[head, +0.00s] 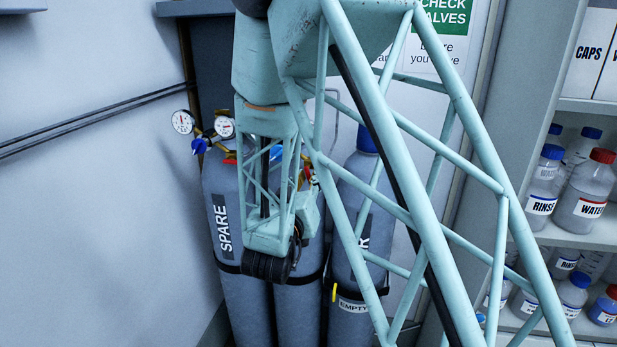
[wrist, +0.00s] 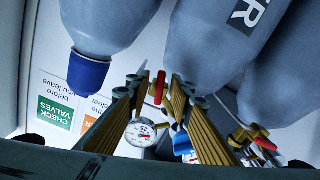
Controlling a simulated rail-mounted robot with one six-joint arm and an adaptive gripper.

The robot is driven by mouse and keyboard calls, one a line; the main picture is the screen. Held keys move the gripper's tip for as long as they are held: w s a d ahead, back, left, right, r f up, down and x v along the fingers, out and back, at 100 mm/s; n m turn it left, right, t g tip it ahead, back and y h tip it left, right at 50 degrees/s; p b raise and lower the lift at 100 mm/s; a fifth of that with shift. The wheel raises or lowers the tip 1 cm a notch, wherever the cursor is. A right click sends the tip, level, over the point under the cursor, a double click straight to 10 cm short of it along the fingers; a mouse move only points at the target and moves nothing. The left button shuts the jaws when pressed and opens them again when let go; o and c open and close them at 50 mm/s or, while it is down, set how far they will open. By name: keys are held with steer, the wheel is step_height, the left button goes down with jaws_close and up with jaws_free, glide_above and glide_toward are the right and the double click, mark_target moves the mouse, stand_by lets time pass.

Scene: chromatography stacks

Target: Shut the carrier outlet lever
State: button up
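In the wrist view, which is upside down, a red lever (wrist: 159,88) shows between the fingertips of my gripper (wrist: 161,80). The two ribbed fingers are apart. I cannot tell whether either touches the lever. The lever is by the neck of a grey cylinder (wrist: 222,35) whose label shows only its end, an R. A round pressure gauge (wrist: 140,132) sits between the fingers, farther down the picture. A small red part (head: 311,172) shows beside my arm.
The SPARE cylinder (head: 222,235) stands left with gauges (head: 183,122) and a blue handle (head: 199,146). The right cylinder has a blue cap (head: 366,139), also close to the fingers in the wrist view (wrist: 87,76). Bottle shelves (head: 580,235) stand far right.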

steer(key=shift+w, duration=0.15)
steer(key=shift+c, duration=0.3)
jaws_close()
steer(key=shift+a+f+m+b, duration=0.15)
steer(key=shift+m+b, duration=1.05)
steer(key=shift+b, duration=1.65)
steer(key=shift+a+m+b, duration=0.15)
steer(key=shift+m+b, duration=0.45)
steer(key=shift+b, duration=0.55)
steer(key=shift+r, duration=0.2)
steer(key=shift+o, duration=0.3)
jaws_free()
